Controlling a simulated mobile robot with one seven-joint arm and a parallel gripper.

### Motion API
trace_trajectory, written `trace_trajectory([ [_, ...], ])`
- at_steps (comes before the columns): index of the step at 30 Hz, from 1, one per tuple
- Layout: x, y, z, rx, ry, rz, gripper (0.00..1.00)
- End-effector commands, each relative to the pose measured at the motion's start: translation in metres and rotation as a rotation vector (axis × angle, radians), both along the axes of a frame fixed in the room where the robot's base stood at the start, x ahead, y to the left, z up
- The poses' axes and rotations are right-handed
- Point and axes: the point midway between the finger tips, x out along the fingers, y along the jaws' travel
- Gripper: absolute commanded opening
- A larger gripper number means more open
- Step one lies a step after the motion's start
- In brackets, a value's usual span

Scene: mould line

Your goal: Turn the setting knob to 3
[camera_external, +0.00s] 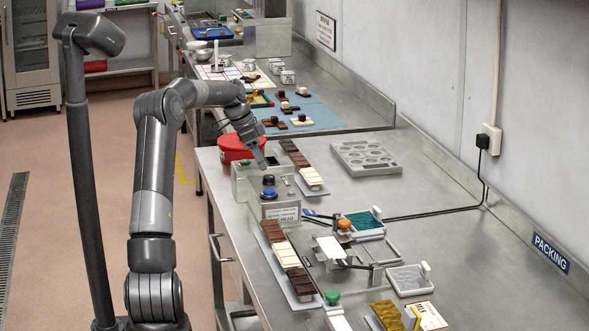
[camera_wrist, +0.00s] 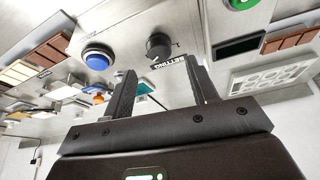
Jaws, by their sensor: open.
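The setting knob (camera_wrist: 158,47) is round and black, on a grey panel in the wrist view. Its label "SETTING" (camera_wrist: 178,61) appears upside down beside it. I cannot read its dial numbers or which one it points to. In the external view the dark knob (camera_external: 268,180) sits on the grey control box (camera_external: 247,186), above a blue button (camera_external: 267,194). My gripper (camera_wrist: 162,76) is open and empty; its two fingers are spread, with the knob showing beyond the gap between them. In the external view my gripper (camera_external: 262,162) is above the box, close to the knob; contact is not visible.
The blue button (camera_wrist: 97,59) and a green button (camera_wrist: 243,3) flank the knob. A dark display (camera_wrist: 240,45) is close by. A red tub (camera_external: 232,150) stands behind the box. Chocolate bars (camera_external: 286,258) lie in front; a grey mould (camera_external: 366,158) lies right, with bare table around it.

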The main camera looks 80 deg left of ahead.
Motion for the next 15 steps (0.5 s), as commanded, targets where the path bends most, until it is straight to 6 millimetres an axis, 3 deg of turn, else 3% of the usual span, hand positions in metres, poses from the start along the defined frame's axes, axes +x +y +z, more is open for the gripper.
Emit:
trace_trajectory([
  [6,-0.015,0.003,0.037,0.003,-0.001,0.001,0.53],
  [15,-0.021,0.003,0.052,-0.001,0.0,-0.001,0.53],
])
